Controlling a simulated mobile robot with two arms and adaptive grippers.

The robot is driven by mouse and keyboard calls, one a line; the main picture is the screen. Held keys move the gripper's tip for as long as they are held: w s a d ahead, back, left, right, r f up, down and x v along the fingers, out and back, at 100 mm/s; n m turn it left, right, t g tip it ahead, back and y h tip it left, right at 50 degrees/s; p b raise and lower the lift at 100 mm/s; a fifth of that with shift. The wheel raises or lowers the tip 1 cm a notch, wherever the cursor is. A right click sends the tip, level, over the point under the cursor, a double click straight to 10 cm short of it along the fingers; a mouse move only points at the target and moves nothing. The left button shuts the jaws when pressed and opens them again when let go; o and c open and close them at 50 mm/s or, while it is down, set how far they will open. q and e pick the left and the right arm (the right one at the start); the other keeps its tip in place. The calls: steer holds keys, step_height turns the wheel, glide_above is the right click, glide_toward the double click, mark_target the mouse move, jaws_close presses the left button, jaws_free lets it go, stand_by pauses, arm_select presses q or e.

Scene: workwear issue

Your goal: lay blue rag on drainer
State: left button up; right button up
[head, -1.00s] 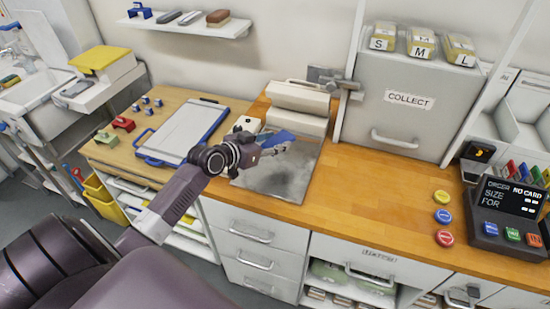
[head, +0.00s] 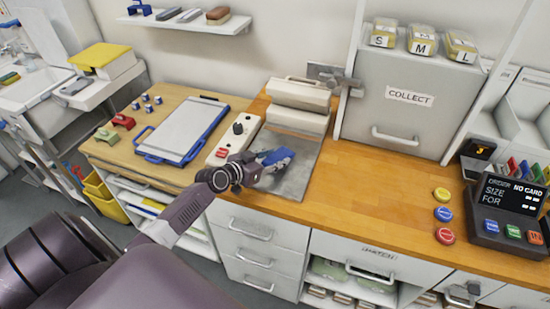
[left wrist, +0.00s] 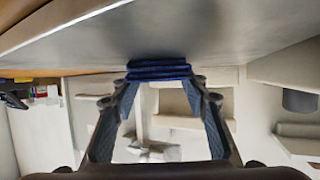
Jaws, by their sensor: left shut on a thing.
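The blue rag (head: 277,155) is a small folded dark-blue cloth, held over the grey metal plate (head: 292,182) of the press-like machine on the wooden counter. My left gripper (head: 264,167) is shut on it. In the left wrist view the rag (left wrist: 158,69) is between the fingertips, with the grey metal surface close behind it; I cannot tell whether they touch. At the far left is a white sink unit (head: 42,92). A pale ledge (head: 100,90) beside it may be the drainer; I cannot tell for sure. My right gripper is out of view.
A blue-edged clipboard (head: 185,130) and a white control box with a black knob (head: 238,128) lie left of the plate. A yellow item (head: 98,57) sits by the sink. A collect cabinet (head: 410,100) stands right.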

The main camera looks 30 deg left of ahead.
arm_select(q)
steer(key=o, duration=1.2)
steer(key=shift+c, duration=0.2)
